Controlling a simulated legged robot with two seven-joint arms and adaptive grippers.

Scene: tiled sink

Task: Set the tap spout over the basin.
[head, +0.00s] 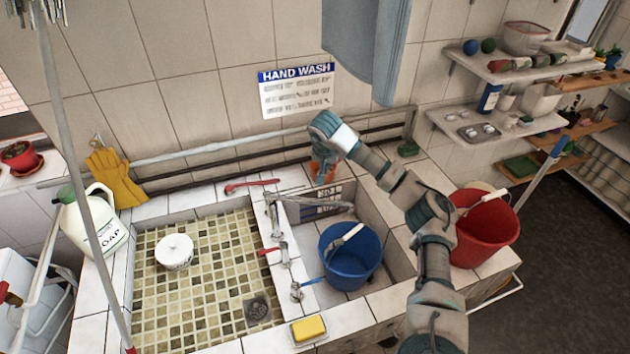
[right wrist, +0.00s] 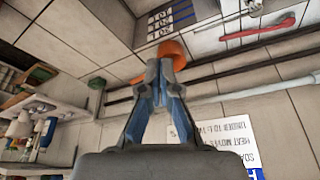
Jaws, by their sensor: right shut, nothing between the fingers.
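The metal tap spout (head: 322,206) reaches right from its mount on the divider, over the small right-hand basin (head: 372,216) and the back of the blue bucket (head: 350,262) in it. The wide mosaic-tiled basin (head: 205,245) lies left of the divider. My right gripper (head: 322,172) is behind and above the spout, near the back wall, and does not touch it. In the right wrist view its fingers (right wrist: 162,88) are shut and empty, close to an orange object (right wrist: 172,53). My left gripper is not in view.
A yellow sponge (head: 308,328) lies at the front. Pipes (head: 220,160) run along the wall. A red bucket (head: 482,232) stands right.

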